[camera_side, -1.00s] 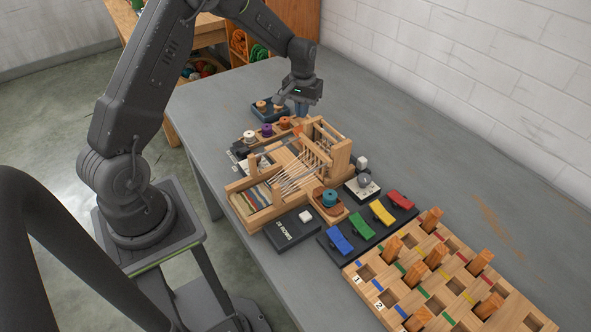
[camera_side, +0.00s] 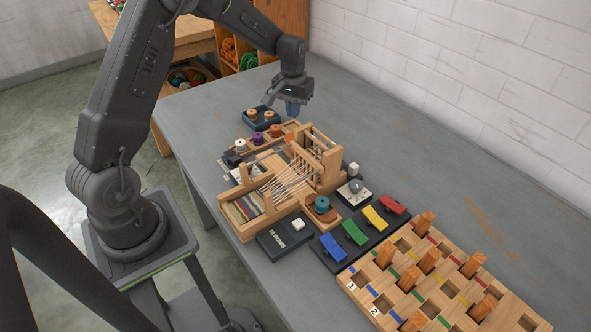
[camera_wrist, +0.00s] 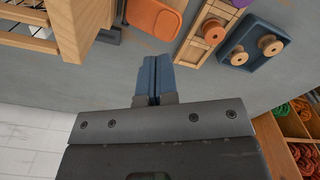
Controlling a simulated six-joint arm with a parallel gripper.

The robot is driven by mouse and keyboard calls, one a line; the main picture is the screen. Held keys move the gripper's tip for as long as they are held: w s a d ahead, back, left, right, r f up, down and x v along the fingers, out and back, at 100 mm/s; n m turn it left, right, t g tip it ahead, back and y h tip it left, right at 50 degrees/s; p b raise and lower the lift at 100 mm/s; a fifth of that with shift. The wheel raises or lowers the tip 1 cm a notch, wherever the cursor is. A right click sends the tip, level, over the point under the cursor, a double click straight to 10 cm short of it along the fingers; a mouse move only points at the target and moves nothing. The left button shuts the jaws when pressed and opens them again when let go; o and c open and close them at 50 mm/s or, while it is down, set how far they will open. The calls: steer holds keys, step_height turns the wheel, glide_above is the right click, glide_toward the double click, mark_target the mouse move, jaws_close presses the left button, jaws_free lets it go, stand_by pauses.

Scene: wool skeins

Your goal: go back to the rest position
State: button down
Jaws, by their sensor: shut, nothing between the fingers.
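My gripper (camera_side: 292,108) hangs over the far part of the grey table, just to the right of the dark blue tray (camera_side: 258,120) with wooden spools. In the wrist view my gripper's blue fingers (camera_wrist: 153,80) are together with nothing between them. The wooden loom (camera_side: 275,185) with its stretched threads stands in front of my gripper. In the wrist view the blue tray (camera_wrist: 271,28) with two spools lies at the upper right, and part of the wooden loom frame (camera_wrist: 85,22) shows at the upper left.
A black mat with coloured pieces (camera_side: 348,262) and a wooden pegboard (camera_side: 392,302) with several orange pegs fill the near right. A black box (camera_side: 283,240) lies near the loom. The table (camera_side: 400,150) is clear at the back right, before the white wall (camera_side: 480,80).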

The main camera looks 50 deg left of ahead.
steer(key=s+d+r+m+t, duration=0.15)
steer(key=s+d+r, duration=0.35)
steer(key=r, duration=0.5)
steer(key=s+d+r+m+t, duration=0.1)
steer(key=s+d+r, duration=0.2)
steer(key=s, duration=0.4)
steer(key=s+d+r+m+t, duration=0.1)
steer(key=s+d+r+m, duration=0.1)
steer(key=s+d, duration=0.3)
steer(key=s+d+r+m+t, duration=0.1)
steer(key=s+d+r+t, duration=0.1)
steer(key=s+d, duration=0.3)
steer(key=s+r, duration=0.1)
steer(key=s, duration=0.3)
steer(key=shift+s+r, duration=0.2)
steer(key=shift+r, duration=0.2)
